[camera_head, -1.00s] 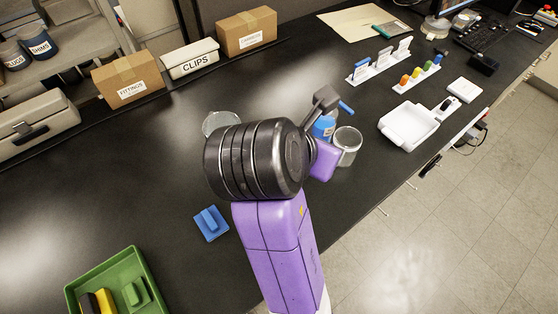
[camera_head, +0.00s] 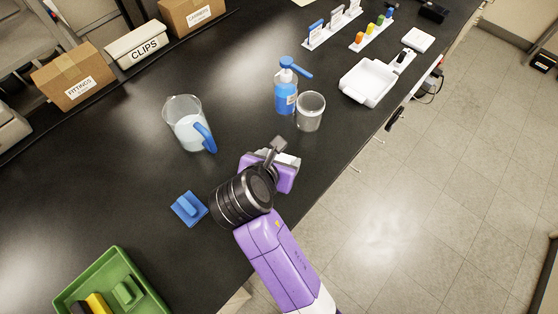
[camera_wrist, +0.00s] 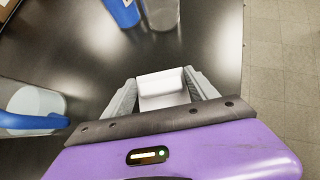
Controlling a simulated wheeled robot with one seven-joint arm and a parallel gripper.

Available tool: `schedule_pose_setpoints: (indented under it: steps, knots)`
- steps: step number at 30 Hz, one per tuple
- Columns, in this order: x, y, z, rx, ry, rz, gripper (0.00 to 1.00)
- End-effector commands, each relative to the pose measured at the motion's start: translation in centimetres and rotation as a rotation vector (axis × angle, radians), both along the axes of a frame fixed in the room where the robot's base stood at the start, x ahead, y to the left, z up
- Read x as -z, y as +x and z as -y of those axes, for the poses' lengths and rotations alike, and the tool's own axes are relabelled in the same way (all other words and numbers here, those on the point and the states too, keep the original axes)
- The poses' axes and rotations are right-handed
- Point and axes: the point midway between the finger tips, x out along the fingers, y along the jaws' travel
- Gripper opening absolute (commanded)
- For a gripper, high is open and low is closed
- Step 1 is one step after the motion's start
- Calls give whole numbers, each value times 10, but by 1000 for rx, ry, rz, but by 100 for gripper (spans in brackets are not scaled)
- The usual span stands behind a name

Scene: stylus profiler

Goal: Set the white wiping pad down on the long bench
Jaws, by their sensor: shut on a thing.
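My gripper (camera_wrist: 163,95) is shut on a white block, the white wiping pad (camera_wrist: 162,82), which shows between the two grey fingers in the wrist view. In the head view my gripper (camera_head: 284,160) is over the near edge area of the long dark bench (camera_head: 240,75). The pad is largely hidden there by my wrist. I cannot tell whether its underside touches the bench.
A blue pump bottle (camera_head: 286,97) and a clear beaker (camera_head: 310,112) stand beyond my gripper. A jug with a blue handle (camera_head: 186,125) stands to the left. A blue pad (camera_head: 187,209), green tray (camera_head: 138,272) and white tray (camera_head: 367,84) are also on the bench.

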Motion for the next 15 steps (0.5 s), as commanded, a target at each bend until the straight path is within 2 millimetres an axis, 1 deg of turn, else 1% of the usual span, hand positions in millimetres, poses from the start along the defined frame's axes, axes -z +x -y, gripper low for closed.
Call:
schedule_pose_setpoints:
  steps: [1, 5, 15]
  knots:
    - [8, -1, -1, -1, -2, -3, 0]
    - [19, 0, 0, -1, 0, -1, 0]
    - [21, 0, 0, 1, 1, 0, 0]
